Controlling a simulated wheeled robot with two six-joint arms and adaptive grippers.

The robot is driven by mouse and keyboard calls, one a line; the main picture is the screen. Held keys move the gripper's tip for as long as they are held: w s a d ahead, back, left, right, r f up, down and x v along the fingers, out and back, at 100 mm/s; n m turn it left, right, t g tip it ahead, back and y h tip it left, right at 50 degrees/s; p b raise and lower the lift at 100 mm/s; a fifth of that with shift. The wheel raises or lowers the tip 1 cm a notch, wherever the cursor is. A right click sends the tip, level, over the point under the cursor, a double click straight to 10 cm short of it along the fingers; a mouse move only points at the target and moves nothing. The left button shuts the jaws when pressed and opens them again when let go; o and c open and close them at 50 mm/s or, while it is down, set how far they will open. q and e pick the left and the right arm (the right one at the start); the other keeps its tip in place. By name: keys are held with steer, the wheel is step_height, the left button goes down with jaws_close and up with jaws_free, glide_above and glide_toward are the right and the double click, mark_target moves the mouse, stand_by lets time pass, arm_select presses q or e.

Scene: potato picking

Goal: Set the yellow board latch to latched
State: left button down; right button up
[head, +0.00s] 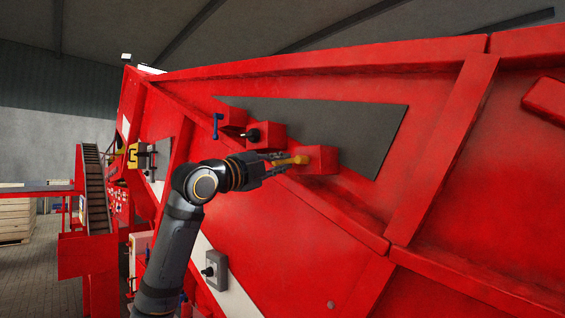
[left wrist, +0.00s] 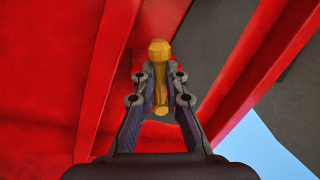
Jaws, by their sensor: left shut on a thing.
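The yellow latch (head: 298,159) is a short handle with a knob end, on a red box (head: 322,158) fixed to the sloping red machine wall. My left gripper (head: 280,163) reaches it from the left and is shut on the latch. In the left wrist view the latch (left wrist: 158,75) lies between the fingertips of the left gripper (left wrist: 158,88), its knob beyond the tips. The latch's mount is partly hidden by the fingers. My right gripper is in neither view.
A black-knobbed latch (head: 253,135) and a blue-handled latch (head: 217,125) sit on red boxes to the left of the yellow one. A dark grey panel (head: 370,140) lies behind them. A conveyor (head: 95,190) stands at far left.

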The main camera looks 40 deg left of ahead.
arm_select(q)
steer(key=shift+r+m, duration=0.1)
steer(key=shift+m, duration=0.4)
steer(key=c, duration=1.4)
jaws_free()
steer(key=shift+r, duration=0.1)
